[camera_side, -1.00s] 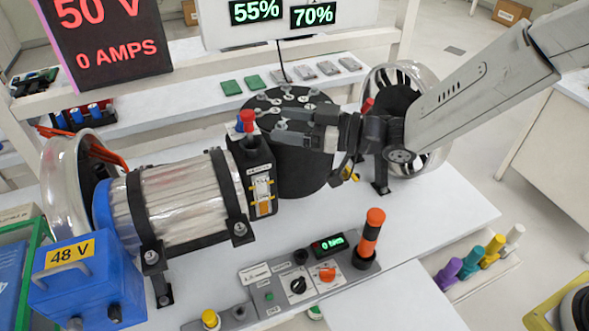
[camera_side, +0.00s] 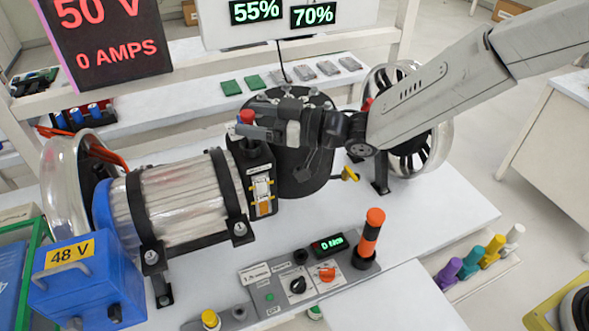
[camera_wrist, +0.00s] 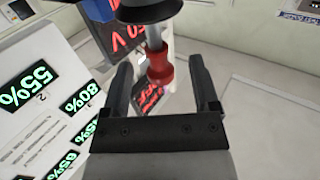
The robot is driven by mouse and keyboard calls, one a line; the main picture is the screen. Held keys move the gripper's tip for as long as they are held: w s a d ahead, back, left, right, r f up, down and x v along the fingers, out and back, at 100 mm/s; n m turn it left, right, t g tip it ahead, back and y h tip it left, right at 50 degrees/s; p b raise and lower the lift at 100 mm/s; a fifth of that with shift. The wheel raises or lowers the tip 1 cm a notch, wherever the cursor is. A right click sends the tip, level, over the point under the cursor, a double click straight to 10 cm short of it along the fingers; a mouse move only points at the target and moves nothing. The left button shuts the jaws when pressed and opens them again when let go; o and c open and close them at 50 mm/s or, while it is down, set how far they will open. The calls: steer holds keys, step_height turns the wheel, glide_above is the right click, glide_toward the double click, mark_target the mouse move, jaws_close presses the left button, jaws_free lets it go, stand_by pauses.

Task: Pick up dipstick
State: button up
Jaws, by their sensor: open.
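The dipstick appears to be the red-capped piece (camera_side: 246,117) standing upright on top of the black housing (camera_side: 257,200) at the end of the silver motor; no label confirms it. In the wrist view its red handle (camera_wrist: 159,70) and a short metal rod show between my fingers. My gripper (camera_side: 245,125) is open, reaching in from the right, with its fingertips around or right beside the red handle. In the wrist view gaps show on both sides between the handle and the fingers of my gripper (camera_wrist: 160,73). The fingers partly hide the handle's lower part in the side view.
A black drum (camera_side: 305,180) with studs on its lid stands under my wrist, with a yellow-handled part (camera_side: 350,174) beside it. The silver motor (camera_side: 185,200) lies left. A control panel (camera_side: 290,290) with an orange-topped post (camera_side: 370,235) is in front.

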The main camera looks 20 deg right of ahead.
steer(key=shift+x, duration=0.85)
jaws_close()
